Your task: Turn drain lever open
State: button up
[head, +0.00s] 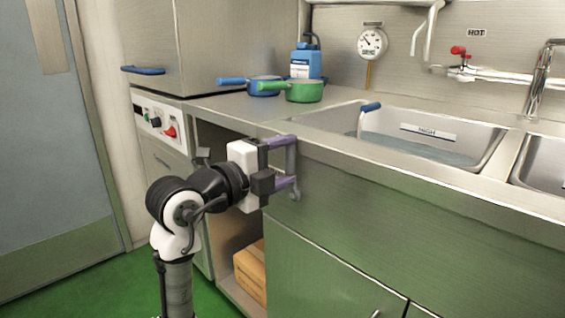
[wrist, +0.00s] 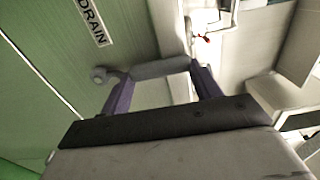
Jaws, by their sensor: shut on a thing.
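The drain lever (head: 291,160) is a grey bar on the front of the sink counter, standing roughly upright in the head view. Its rounded lower end shows just below my gripper. My gripper (head: 284,161) has purple fingers, one near the top of the bar and one near its lower end. In the wrist view the lever (wrist: 158,69) runs across between the two fingertips of my gripper (wrist: 160,72), which is shut on it. The lever's mount is hard to make out. A DRAIN label (wrist: 93,21) is on the green panel beside it.
The sink basin (head: 375,150) holds water and a blue-handled item, with a WASH label. Green and blue pans (head: 304,92) and a blue bottle (head: 307,62) stand on the counter. A cardboard box (head: 250,270) sits in the open bay below.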

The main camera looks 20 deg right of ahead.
jog(key=o, duration=1.4)
jog(key=p+v, duration=0.1)
jog(key=v, duration=1.3)
jog(key=shift+d, duration=0.1)
